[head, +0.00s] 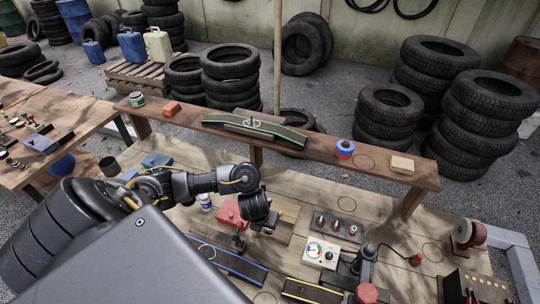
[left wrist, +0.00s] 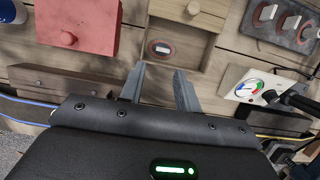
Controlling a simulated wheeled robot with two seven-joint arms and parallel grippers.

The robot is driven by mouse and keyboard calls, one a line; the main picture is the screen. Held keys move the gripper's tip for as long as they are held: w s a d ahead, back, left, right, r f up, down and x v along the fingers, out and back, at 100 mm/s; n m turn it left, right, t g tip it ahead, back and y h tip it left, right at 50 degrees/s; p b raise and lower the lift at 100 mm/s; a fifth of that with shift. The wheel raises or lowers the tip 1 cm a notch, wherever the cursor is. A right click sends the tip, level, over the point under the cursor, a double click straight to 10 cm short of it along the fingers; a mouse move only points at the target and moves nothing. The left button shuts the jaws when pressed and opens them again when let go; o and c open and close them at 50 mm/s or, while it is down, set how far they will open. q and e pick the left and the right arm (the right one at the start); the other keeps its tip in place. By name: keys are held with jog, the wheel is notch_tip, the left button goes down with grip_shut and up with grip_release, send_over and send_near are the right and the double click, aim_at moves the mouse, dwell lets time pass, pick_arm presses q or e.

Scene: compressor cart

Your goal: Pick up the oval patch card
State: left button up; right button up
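The oval patch card (left wrist: 162,48) lies in a shallow wooden tray (left wrist: 150,88) in the left wrist view. It shows as a small dark oval with a reddish rim and a pale piece in its middle. My left gripper (left wrist: 158,80) is open and empty, its two fingers apart just short of the card in that picture. In the head view my left gripper (head: 268,222) hangs over the tray (head: 288,222) and hides the card. I cannot tell the fingers' height above it. My right gripper is in neither view.
A red box (left wrist: 78,25) stands left of the tray. To the right are a grey board (left wrist: 283,25) with several pale-topped pieces and a white gauge box (left wrist: 254,88) with a hose. A raised plank shelf (head: 280,142) runs behind, with a black arched piece on it.

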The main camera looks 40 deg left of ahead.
aim_at(268, 232)
pick_arm(q)
jog(key=b+x, duration=0.1)
jog(key=x, duration=0.2)
jog(key=shift+w+d+f+b, duration=0.1)
jog(key=shift+w+f+b, duration=0.1)
jog(key=shift+b, duration=0.15)
jog(key=shift+d+b+x, duration=0.1)
jog(key=shift+b+x, duration=0.45)
jog(key=shift+x, duration=0.6)
jog(key=shift+d+b+x, duration=0.15)
jog(key=shift+b+x, duration=0.4)
jog(key=shift+x, duration=0.6)
jog(key=shift+w+a+f, duration=0.15)
jog(key=shift+f, duration=0.1)
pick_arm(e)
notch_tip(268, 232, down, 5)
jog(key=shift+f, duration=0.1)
pick_arm(q)
grip_shut()
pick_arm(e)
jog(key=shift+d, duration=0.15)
